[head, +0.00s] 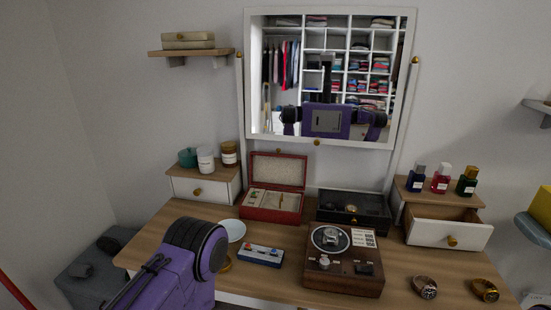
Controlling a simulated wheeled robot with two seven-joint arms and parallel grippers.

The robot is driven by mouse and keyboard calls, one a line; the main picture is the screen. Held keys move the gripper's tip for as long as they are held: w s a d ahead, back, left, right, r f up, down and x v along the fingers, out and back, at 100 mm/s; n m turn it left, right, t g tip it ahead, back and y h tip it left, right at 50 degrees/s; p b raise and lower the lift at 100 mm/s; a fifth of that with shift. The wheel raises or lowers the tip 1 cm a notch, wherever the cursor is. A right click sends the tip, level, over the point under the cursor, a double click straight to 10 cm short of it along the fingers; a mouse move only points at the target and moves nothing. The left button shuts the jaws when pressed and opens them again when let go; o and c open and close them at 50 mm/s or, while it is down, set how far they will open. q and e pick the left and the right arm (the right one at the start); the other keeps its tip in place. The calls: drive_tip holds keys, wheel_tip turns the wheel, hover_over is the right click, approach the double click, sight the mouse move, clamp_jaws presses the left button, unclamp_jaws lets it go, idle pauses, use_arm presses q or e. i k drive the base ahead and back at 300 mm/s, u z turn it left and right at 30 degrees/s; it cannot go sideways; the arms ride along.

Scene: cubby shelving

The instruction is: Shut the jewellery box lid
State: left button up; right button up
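The red jewellery box (269,216) stands on the dressing table, below the mirror and left of centre. Its lid (277,171) is raised nearly upright at the back, showing a pale lining. Small jewellery pieces lie in its pale compartments. A purple and black part of my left arm comes in at the lower left, in front of the table and left of the box. The fingers of my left gripper do not show. My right arm and gripper are out of the picture.
A black watch case (355,212) stands right of the red box. A brown wooden box (344,283) and blue tray (260,254) are in front. A pale round dish (233,230) lies left. The right drawer (446,233) stands open. A tilted mirror (331,80) rises behind.

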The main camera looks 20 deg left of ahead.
sight(270, 170)
drive_tip(key=z, duration=0.05)
drive_tip(key=k, duration=0.35)
drive_tip(key=u, duration=0.75)
